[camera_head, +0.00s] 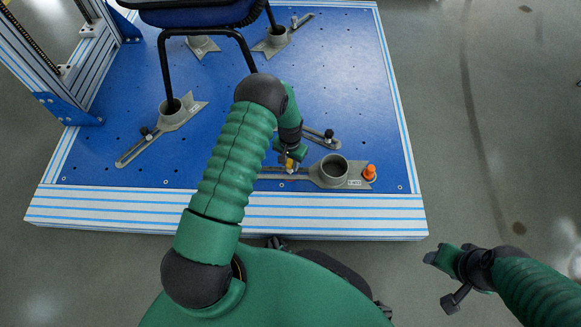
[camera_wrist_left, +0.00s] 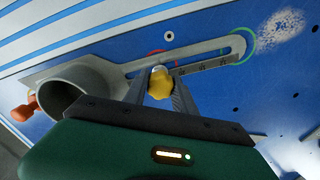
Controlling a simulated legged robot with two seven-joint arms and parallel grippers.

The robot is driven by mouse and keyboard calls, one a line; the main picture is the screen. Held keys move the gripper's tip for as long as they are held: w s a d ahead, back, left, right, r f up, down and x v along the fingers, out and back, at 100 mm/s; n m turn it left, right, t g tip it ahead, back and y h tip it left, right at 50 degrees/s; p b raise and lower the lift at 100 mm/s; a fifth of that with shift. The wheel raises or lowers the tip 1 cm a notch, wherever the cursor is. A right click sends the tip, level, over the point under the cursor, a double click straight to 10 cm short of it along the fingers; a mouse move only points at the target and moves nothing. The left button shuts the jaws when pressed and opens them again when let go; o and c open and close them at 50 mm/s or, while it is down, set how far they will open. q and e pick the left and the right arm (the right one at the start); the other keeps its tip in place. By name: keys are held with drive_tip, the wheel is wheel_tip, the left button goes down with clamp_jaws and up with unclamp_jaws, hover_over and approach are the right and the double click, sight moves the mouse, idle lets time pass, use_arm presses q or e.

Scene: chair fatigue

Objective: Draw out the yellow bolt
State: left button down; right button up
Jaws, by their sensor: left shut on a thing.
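The yellow bolt (camera_wrist_left: 160,84) sits at the slotted arm of a grey holder (camera_wrist_left: 185,58) on the blue platform. In the left wrist view it is between the two fingers of my left gripper (camera_wrist_left: 160,90), which is shut on it. In the head view my left gripper (camera_head: 290,160) reaches down to the bolt (camera_head: 290,164), left of the holder's round cup (camera_head: 335,168). Whether the bolt is still seated in the slot cannot be told. My right gripper (camera_head: 442,255) hangs over the floor at the lower right, its fingers too small to judge.
An orange knob (camera_head: 370,172) stands at the holder's right end. A chair (camera_head: 200,14) stands with its legs in other grey holders (camera_head: 180,113) on the blue platform (camera_head: 345,75). A metal frame (camera_head: 85,55) rises at the left. Grey floor (camera_head: 500,110) is open to the right.

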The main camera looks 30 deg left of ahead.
use_arm(q)
drive_tip(key=shift+r+p, duration=1.2)
drive_tip(key=shift+r, duration=0.3)
wheel_tip(320, 180, up, 4)
drive_tip(key=p, duration=0.4)
drive_tip(key=shift+r, duration=0.1)
